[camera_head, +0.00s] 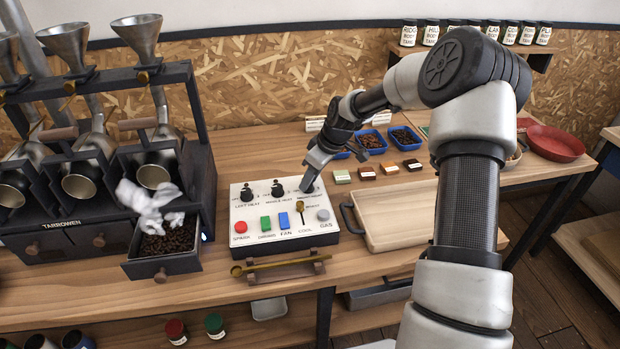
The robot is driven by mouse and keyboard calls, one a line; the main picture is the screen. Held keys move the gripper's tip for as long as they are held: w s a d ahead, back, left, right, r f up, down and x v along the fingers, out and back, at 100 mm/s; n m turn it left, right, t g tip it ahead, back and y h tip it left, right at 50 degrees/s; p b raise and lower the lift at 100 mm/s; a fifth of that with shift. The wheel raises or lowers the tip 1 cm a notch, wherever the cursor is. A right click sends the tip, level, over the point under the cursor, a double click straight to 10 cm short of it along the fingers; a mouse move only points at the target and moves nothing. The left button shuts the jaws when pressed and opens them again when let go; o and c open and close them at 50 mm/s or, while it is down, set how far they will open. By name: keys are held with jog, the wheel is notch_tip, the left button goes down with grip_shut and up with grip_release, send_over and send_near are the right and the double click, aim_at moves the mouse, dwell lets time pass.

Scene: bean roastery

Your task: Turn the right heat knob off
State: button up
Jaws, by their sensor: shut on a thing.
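The control panel (264,208) is a white box on the wooden bench, with knobs, coloured buttons and printed labels. The left heat knob (246,192) and the middle heat knob (277,188) are black and stand in a row along its back. My gripper (308,183) reaches down from the right onto the panel's back right part and is shut on the right heat knob. The gripper hides most of that knob and its markings, so its pointing direction cannot be told.
A wooden tray (385,236) with a dark handle sits right of the panel. A bean drawer (165,264) with whitish smoke stands open at left, below the roasters. A brass lever (300,211) rises near the gripper. A long brass scoop (280,264) lies in front.

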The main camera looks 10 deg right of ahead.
jog(key=o, duration=1.1)
jog(key=shift+c, duration=0.2)
jog(key=p+v, duration=0.1)
jog(key=v, duration=1.6)
jog(key=shift+r, duration=0.2)
